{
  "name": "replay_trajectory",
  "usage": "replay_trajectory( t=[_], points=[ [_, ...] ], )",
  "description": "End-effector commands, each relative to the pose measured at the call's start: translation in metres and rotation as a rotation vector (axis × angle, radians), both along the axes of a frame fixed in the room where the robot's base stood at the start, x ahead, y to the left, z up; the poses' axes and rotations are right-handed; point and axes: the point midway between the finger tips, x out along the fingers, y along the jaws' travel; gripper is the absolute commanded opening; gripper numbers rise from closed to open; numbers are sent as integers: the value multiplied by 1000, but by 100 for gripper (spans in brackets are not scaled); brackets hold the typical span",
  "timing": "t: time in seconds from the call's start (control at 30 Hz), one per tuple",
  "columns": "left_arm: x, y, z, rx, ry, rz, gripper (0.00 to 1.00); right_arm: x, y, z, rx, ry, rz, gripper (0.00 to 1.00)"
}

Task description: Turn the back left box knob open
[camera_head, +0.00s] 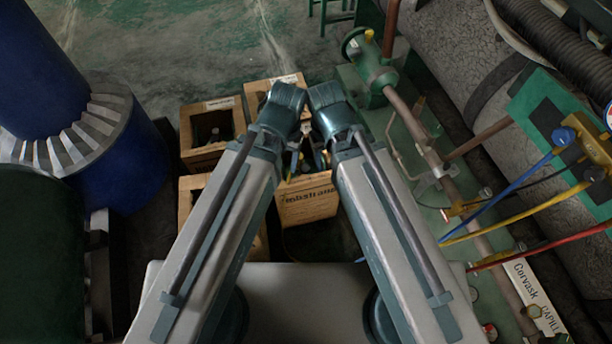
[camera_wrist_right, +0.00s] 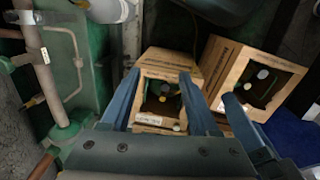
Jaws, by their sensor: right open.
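The back left box (camera_head: 211,137) is an open wooden crate. A small dark fitting (camera_head: 213,133) shows inside it, and its knob is too small to make out. My two arms meet over the crates in the head view, and their grippers are largely hidden between the wrists. In the right wrist view my right gripper (camera_wrist_right: 160,75) is open and empty. It is above a crate (camera_wrist_right: 145,75) with a dark fitting and a pale round cap inside. A second crate (camera_wrist_right: 217,62) with a pale knob stands to its right; I cannot tell which crates these are.
Other wooden crates stand close: back right (camera_head: 257,91), front right (camera_head: 308,205), and front left, partly behind my left arm. A blue drum (camera_head: 120,160) is at the left. Green pipework (camera_head: 372,72) and coloured hoses (camera_head: 515,205) are at the right.

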Motion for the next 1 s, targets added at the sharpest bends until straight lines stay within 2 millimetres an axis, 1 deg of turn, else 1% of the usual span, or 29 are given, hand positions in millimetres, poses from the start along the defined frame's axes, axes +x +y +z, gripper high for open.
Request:
replay_trajectory(
  t=[0.03,0.1,0.2,0.3,0.5,0.57,0.63,0.7,0.73,0.87,1.0],
  points=[
    [0,0,-38,1,0,0,66,1,-1,-38,0,-1,-3,62],
    [0,0,-62,2,-1,-1,66,2,-3,-63,3,-3,-9,62],
    [0,0,-92,3,-1,-1,66,6,-7,-93,7,-7,-23,62],
    [1,1,-114,3,-1,-1,66,10,-13,-115,14,-12,-41,62],
    [1,1,-151,5,-1,-2,66,23,-30,-152,37,-31,-112,62],
    [1,1,-161,5,-1,-2,66,29,-37,-162,45,-39,-152,62],
    [1,1,-172,6,-2,-2,66,42,-49,-173,62,-55,-230,62],
    [1,1,-175,6,-2,-2,66,59,-59,-177,81,-75,-356,62],
    [1,1,-174,6,-2,-2,66,64,-61,-175,87,-80,-404,62],
    [1,1,-172,6,-2,-2,66,83,-61,-174,105,-96,-592,62],
    [1,1,-172,6,-2,-2,66,101,-52,-173,112,-104,-789,62]
  ],
)
